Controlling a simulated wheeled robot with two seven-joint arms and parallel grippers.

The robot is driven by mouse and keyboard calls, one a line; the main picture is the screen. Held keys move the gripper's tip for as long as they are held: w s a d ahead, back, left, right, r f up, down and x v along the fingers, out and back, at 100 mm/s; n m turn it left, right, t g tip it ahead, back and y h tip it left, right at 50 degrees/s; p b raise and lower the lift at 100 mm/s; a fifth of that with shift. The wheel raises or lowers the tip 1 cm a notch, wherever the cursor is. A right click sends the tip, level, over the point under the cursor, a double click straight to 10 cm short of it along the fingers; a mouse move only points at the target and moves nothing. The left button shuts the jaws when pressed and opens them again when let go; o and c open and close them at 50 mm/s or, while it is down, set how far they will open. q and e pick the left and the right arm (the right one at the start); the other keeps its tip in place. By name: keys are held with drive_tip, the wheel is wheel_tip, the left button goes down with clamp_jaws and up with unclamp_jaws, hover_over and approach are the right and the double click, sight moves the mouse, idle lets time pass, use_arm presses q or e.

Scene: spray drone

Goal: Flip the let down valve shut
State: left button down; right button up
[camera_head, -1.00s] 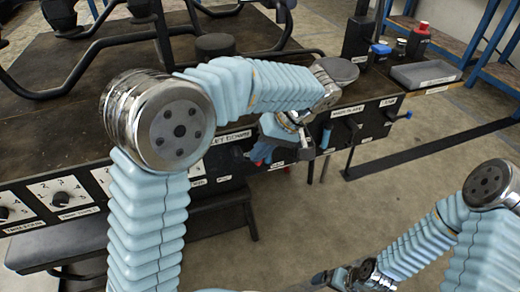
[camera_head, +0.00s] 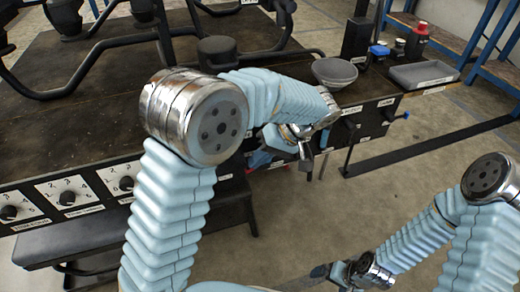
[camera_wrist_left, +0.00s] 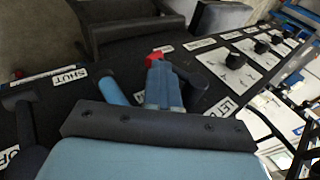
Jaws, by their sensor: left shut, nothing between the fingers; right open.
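My left gripper (camera_wrist_left: 166,88) is shut and empty in the left wrist view, its dark palm across the lower part. Beside it a blue lever handle (camera_wrist_left: 113,91) stands close to the "SHUT" label (camera_wrist_left: 68,77); I cannot tell whether they touch. A partly covered label starting "LET D" (camera_wrist_left: 222,108) lies to the right. A red piece (camera_wrist_left: 156,56) shows just beyond the fingers. In the head view my left arm reaches to the bench's front panel and hides most of the valve. My right gripper (camera_head: 322,273) is open at the bottom, away from the bench.
Dial knobs (camera_head: 68,198) sit on the panel's left part. A dark handle (camera_wrist_left: 22,108) stands left of the blue lever in the wrist view. A grey bowl (camera_head: 335,73), a tray (camera_head: 424,74) and bottles stand on the bench top.

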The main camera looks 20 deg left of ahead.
use_arm(q)
drive_tip(key=shift+w+d+f, duration=0.1)
drive_tip(key=shift+d+f, duration=0.2)
drive_tip(key=shift+f, duration=0.2)
drive_tip(key=shift+a+r, duration=0.1)
drive_tip(key=shift+a, duration=0.05)
drive_tip(key=p+v, duration=0.2)
drive_tip(key=v, duration=1.1)
drive_tip(key=shift+d+r, duration=0.2)
drive_tip(key=shift+r, duration=0.15)
